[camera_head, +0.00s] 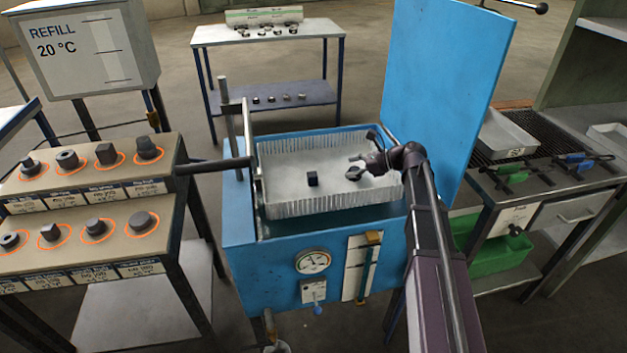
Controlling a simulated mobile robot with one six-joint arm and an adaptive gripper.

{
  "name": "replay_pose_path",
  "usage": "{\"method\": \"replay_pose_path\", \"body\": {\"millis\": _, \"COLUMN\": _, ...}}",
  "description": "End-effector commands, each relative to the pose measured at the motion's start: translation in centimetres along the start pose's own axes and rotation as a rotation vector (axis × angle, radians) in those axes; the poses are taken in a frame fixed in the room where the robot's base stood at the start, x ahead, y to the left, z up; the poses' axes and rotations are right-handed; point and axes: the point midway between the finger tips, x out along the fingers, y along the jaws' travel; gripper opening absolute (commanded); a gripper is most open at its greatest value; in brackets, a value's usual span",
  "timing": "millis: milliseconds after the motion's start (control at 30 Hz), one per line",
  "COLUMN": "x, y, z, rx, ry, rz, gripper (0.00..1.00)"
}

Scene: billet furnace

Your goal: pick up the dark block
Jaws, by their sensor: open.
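The dark block (312,179) is a small black cube. It sits on the pale floor of the ribbed metal tray (330,205) inside the blue furnace box. My gripper (356,167) is over the right part of the tray, to the right of the block and apart from it. Its dark fingers are open and point left, with nothing seen between them. My arm comes in from the lower right. How high the gripper is above the tray floor is hard to tell.
The blue lid (445,85) stands raised at the right behind the gripper. A dark horizontal bar (215,165) meets the box's left side. A stand with several dark parts (90,215) is at left. A bench with tools (545,165) is at right. The tray around the block is clear.

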Motion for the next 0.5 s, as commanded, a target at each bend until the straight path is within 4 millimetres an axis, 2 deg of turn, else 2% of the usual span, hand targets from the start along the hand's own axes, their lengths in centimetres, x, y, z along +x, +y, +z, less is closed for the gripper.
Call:
{"method": "replay_pose_path", "body": {"millis": 300, "x": 4.7, "y": 0.0, "z": -0.3, "rx": -0.001, "ry": 0.001, "rz": 0.002, "gripper": 0.97}}
{"method": "replay_pose_path", "body": {"millis": 500, "x": 6.8, "y": -0.1, "z": -0.2, "rx": 0.0, "ry": 0.001, "rz": 0.0, "gripper": 0.97}}
